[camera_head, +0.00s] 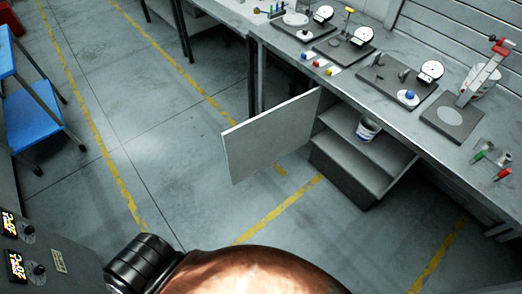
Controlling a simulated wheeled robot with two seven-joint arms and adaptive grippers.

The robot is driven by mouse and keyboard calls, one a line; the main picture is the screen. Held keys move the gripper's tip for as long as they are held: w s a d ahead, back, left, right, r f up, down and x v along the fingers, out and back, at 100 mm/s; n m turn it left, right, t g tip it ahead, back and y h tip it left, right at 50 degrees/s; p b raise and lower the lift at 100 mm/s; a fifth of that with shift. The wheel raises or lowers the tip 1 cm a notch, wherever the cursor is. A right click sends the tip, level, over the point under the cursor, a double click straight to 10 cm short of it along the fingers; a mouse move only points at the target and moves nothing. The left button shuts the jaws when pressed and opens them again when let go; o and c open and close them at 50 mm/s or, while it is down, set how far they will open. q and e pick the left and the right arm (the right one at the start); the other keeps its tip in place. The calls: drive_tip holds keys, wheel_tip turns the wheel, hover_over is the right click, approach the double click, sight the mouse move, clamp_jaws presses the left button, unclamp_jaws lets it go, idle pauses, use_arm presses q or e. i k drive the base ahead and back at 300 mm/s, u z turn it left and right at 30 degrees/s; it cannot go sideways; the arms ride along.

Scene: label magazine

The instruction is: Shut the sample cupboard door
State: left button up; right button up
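The sample cupboard door (270,137) is a flat pale grey panel. It stands wide open, swung out from the left side of the cupboard under the workbench. The cupboard (345,172) is open at the front and shows an inner shelf (388,155). A white tub with a blue band (367,130) stands inside on the shelf. No handle can be made out on the door. Neither of my grippers is in view, and nothing is seen touching the door.
The workbench (400,127) above carries dial gauges, stands and small coloured parts. A panel with lit displays (45,240) is at the lower left. Grey floor with yellow lines (190,150) is clear left of the door.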

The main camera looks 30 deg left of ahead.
sight(252, 145)
drive_tip(key=k, duration=0.2)
drive_tip(key=u, duration=2.5)
drive_tip(key=i, duration=3.95)
drive_tip(key=z, duration=4.1)
drive_tip(key=i, duration=0.45)
